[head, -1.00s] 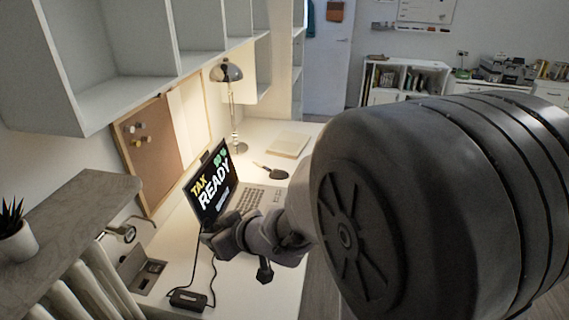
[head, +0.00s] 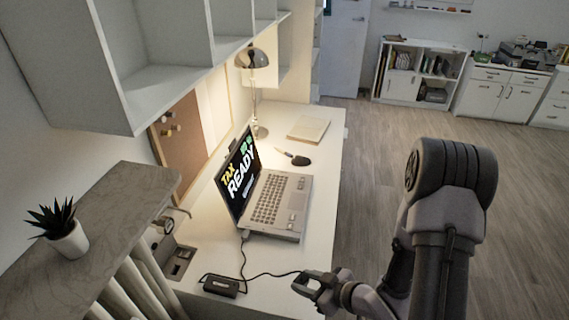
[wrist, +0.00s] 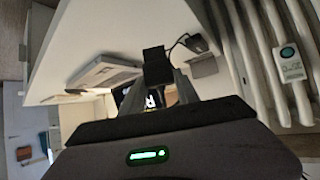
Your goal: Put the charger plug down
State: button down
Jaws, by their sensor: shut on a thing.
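My gripper (head: 307,284) is shut on the charger plug, a black block (wrist: 157,67) between the fingertips in the wrist view. In the head view the plug is mostly hidden by the fingers. My gripper is near the desk's right edge, clear of the laptop; its height over the desk is hard to tell. A thin black cable runs from it to the black charger brick (head: 221,285), which lies on the white desk (head: 290,250). The brick also shows in the wrist view (wrist: 194,43). A second cable runs from the brick to the laptop's near side.
The open laptop (head: 283,205) stands on the desk with its screen lit. A mouse (head: 300,160), a notebook (head: 308,130) and a lamp (head: 257,95) lie beyond. A desk socket panel (head: 180,262) is at the left. The desk between laptop and gripper looks clear.

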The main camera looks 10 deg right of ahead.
jog(key=s+a+f+n+g+y+p, duration=0.1)
jog(key=s+a+f, duration=0.2)
jog(key=s+f, duration=0.25)
jog(key=w+a, duration=0.2)
jog(key=w, duration=0.2)
jog(key=w+a+b, duration=0.1)
jog(key=w+a, duration=0.2)
jog(key=w, duration=0.1)
jog(key=w+a+f+b, duration=0.1)
jog(key=w+a, duration=0.1)
jog(key=w, duration=0.2)
jog(key=shift+w+a, duration=0.4)
jog(key=shift+w+a+f+b, duration=0.1)
jog(key=shift+w+f+b, duration=0.05)
jog(key=shift+f+b, duration=0.65)
jog(key=shift+f, duration=0.9)
jog(key=shift+f, duration=0.2)
jog(key=c, duration=0.9)
grip_release()
jog(key=shift+r, duration=0.1)
jog(key=shift+r, duration=0.1)
